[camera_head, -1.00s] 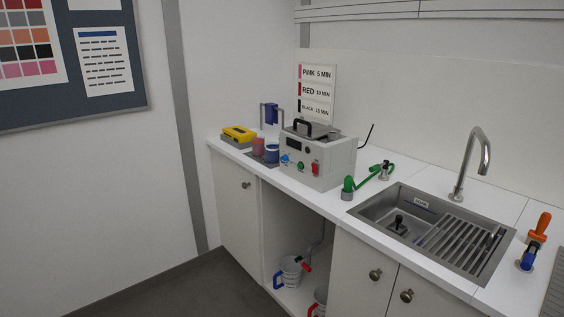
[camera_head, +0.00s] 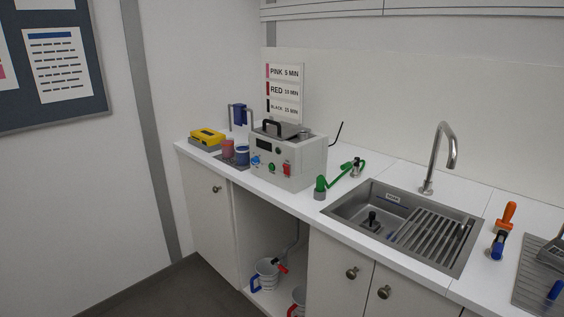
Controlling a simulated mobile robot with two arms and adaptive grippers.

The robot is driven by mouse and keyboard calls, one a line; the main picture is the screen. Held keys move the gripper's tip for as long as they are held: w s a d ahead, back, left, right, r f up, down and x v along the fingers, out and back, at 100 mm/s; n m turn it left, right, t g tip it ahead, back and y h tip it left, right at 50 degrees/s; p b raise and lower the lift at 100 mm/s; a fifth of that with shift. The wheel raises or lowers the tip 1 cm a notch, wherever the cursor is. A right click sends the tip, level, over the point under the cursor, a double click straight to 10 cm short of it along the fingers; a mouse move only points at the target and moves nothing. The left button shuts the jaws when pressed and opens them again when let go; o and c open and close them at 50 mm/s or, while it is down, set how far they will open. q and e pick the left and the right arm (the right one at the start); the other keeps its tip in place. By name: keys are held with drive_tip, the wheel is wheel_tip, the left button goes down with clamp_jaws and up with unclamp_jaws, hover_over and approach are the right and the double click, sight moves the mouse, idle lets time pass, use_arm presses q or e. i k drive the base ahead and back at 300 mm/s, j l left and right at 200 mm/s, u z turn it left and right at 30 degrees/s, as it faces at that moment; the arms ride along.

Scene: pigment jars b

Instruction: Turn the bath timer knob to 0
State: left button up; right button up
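The bath is a grey box-shaped unit (camera_head: 289,157) on the white counter, with a black-handled lid (camera_head: 281,129) on top. Its front panel has a dark display (camera_head: 264,145), a blue knob (camera_head: 255,161), a green knob or button (camera_head: 271,167) and a red switch (camera_head: 287,170). I cannot tell which of these is the timer knob, and any dial marks are too small to read. Neither of my grippers is in view.
A sink (camera_head: 400,225) with a tall tap (camera_head: 437,160) is right of the bath. Left of the bath are red (camera_head: 228,149) and blue (camera_head: 242,155) jars and a yellow-topped box (camera_head: 207,137). An open bay (camera_head: 262,235) below holds mugs.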

sight(255, 160)
drive_tip(key=i+j+z, duration=0.2)
drive_tip(key=j, duration=0.15)
drive_tip(key=i+j+z, duration=0.2)
drive_tip(key=j, duration=0.15)
drive_tip(key=i+j+z, duration=0.2)
drive_tip(key=j, duration=0.2)
drive_tip(key=j+z, duration=0.2)
drive_tip(key=j, duration=0.2)
drive_tip(key=i, duration=0.05)
